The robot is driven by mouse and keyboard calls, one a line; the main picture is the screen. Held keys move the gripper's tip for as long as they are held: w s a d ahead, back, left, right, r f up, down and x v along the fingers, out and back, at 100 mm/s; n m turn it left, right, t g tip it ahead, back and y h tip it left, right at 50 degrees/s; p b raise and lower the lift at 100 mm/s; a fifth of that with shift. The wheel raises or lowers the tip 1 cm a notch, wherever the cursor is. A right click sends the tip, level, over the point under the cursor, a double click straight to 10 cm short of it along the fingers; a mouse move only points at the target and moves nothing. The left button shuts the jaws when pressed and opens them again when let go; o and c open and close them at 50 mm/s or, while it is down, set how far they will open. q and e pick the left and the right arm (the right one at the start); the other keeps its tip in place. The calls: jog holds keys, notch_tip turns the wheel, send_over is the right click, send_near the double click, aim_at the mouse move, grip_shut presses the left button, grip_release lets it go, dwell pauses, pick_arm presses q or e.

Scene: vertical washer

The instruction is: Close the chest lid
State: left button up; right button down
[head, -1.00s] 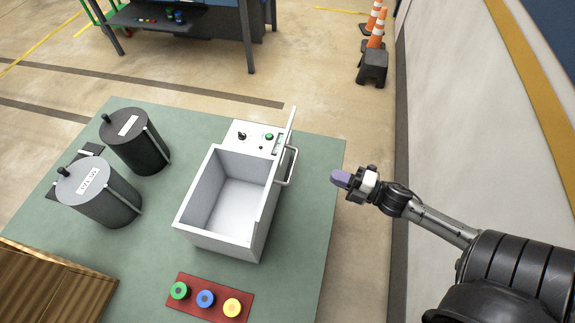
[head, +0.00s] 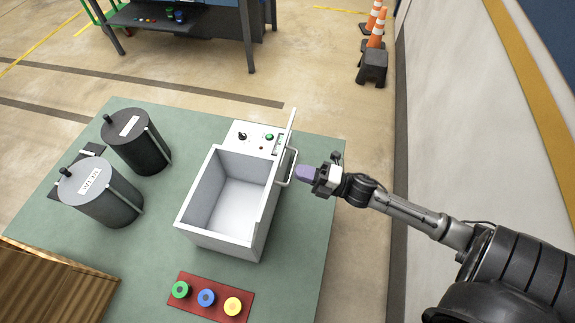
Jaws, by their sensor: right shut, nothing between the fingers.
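The white chest-style washer (head: 238,200) stands on the green table, its basin open to view. Its lid (head: 284,150) stands upright along the right side, seen nearly edge-on, with a handle (head: 289,170) on its outer right face. My right gripper (head: 302,172) is shut and empty. In the picture its purple fingertips are just right of the handle, with a small gap; the exact depth is hard to tell. My left gripper is not in view.
Two dark canisters (head: 135,145) (head: 98,195) stand left of the washer. A red panel (head: 213,294) with green, blue and yellow buttons lies in front. A wooden crate (head: 50,285) is at the lower left.

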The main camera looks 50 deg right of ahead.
aim_at(280, 183)
jog(key=shift+p+x, duration=0.3)
jog(key=shift+x, duration=1.9)
